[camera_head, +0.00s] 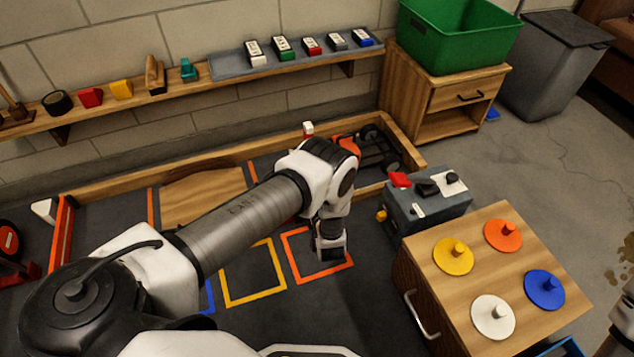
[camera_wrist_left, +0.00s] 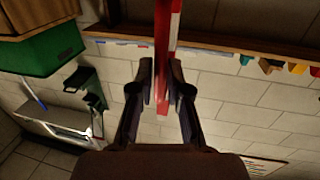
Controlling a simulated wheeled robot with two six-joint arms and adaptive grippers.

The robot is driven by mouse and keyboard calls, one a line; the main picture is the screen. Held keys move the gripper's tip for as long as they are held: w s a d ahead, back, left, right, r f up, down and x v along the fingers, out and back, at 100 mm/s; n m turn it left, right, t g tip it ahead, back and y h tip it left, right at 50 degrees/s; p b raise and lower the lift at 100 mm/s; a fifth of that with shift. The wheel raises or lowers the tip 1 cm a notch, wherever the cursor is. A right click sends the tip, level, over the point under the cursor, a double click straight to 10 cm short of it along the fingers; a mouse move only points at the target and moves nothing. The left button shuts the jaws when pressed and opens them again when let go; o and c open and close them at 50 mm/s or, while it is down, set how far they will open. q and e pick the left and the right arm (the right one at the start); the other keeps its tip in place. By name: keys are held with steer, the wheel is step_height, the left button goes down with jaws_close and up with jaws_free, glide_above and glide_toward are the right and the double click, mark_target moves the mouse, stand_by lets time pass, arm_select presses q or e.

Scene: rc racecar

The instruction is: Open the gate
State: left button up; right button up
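The gate bar, striped red and white, shows in the left wrist view (camera_wrist_left: 174,22), running from the top edge down between my fingers. A small white-and-red end (camera_head: 308,130), apparently part of the gate, shows behind my arm in the head view. My left gripper (camera_wrist_left: 162,82) has its two fingers drawn in, one on each side of the bar, and looks shut on it. In the head view my left arm hides the gripper and most of the bar. My right gripper is out of view; only a bit of that arm shows at the right edge.
A wooden-framed dark mat with coloured squares lies below my left arm. A grey control box (camera_head: 424,206) stands right of it, beside a wooden cabinet (camera_head: 465,321) with coloured pegged discs. A wall shelf (camera_head: 200,84) and a green bin (camera_head: 455,42) are behind.

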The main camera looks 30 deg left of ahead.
arm_select(q)
steer(key=shift+o, duration=1)
steer(key=v, duration=1.2)
